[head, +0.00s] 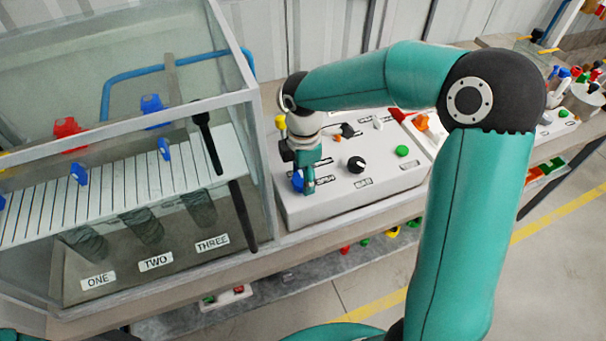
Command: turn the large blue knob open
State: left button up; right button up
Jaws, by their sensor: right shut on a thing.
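A blue knob (298,182) sits at the left front of the white control box (332,211), mostly hidden by my right gripper. My right gripper (304,187) points down at it from above and is shut on it. My right arm reaches over the box from the right side. How far the knob is turned cannot be seen. My left gripper is not in view.
A glass tank (257,150) with blue and red valves stands to the left, close to the gripper. The box also carries a black knob (356,165), a green button (402,151) and a yellow part (280,121). A shelf below holds small coloured parts.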

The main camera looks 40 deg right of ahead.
jog(key=shift+m, duration=0.4)
jog(key=m+b, duration=0.1)
jog(key=m, duration=0.2)
jog(key=shift+w+b, duration=0.1)
jog(key=shift+b, duration=0.25)
jog(key=m+b, duration=0.1)
jog(key=m, duration=0.4)
jog(key=shift+b, duration=0.35)
jog(key=m+b, duration=0.1)
jog(key=m, duration=0.3)
jog(key=shift+m, duration=0.4)
jog(key=m+b, duration=0.1)
jog(key=m, duration=0.3)
jog(key=shift+r, duration=0.1)
jog(key=shift+m, duration=0.3)
jog(key=o, duration=1.2)
jog(key=shift+c, duration=0.2)
